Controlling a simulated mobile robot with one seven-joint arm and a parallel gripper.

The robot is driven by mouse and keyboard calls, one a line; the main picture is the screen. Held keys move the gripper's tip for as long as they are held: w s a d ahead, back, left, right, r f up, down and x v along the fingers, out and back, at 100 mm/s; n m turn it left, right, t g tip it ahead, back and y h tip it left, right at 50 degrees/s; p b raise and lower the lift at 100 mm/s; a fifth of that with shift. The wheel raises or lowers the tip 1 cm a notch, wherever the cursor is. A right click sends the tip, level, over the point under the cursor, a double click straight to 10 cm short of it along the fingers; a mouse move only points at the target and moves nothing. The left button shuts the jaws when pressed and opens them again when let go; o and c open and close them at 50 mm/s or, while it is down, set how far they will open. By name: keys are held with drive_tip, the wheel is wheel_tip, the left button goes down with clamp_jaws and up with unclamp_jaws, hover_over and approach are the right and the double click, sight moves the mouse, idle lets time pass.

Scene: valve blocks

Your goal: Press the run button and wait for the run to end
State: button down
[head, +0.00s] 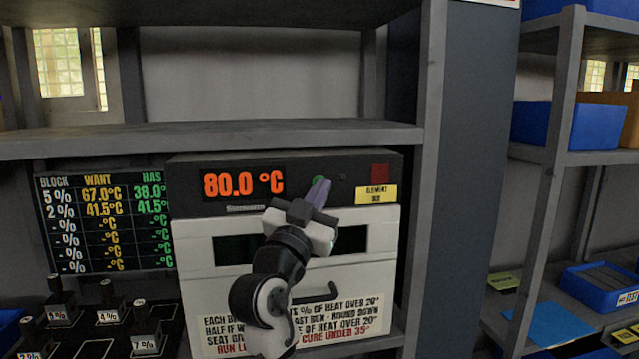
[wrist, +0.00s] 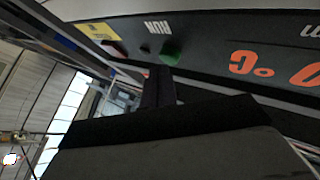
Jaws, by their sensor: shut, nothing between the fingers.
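The oven-like machine (head: 186,234) stands on a shelf and shows an orange reading of 80.0 °C (head: 243,183). The green run button (wrist: 171,54) sits on its dark top panel beside the word RUN in the wrist view. In the head view only a bit of the button (head: 318,180) shows, behind my fingertips. My gripper (head: 321,184) is shut and empty, its fingertips at the button. In the wrist view the fingers (wrist: 159,76) reach the panel just beside the button; I cannot tell whether they touch it.
A board (head: 100,222) left of the machine lists wanted and present temperatures: 67.0 and 38.0 °C, 41.5 and 41.5 °C. Several valve blocks (head: 108,309) stand at the lower left. A red square (head: 380,173) and yellow label (head: 376,194) are right of the button. A shelf post (head: 431,180) stands right.

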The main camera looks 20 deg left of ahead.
drive_tip(key=shift+w, duration=0.1)
drive_tip(key=shift+w+a, duration=0.25)
drive_tip(key=shift+w, duration=0.05)
drive_tip(key=shift+s+d, duration=0.1)
drive_tip(key=shift+s, duration=0.05)
idle(0.4)
drive_tip(key=shift+s+d+b, duration=0.15)
drive_tip(key=shift+s+b, duration=0.1)
drive_tip(key=shift+b, duration=0.05)
drive_tip(key=s+d, duration=0.3)
drive_tip(key=s, duration=0.2)
drive_tip(key=shift+d, duration=0.2)
idle(0.6)
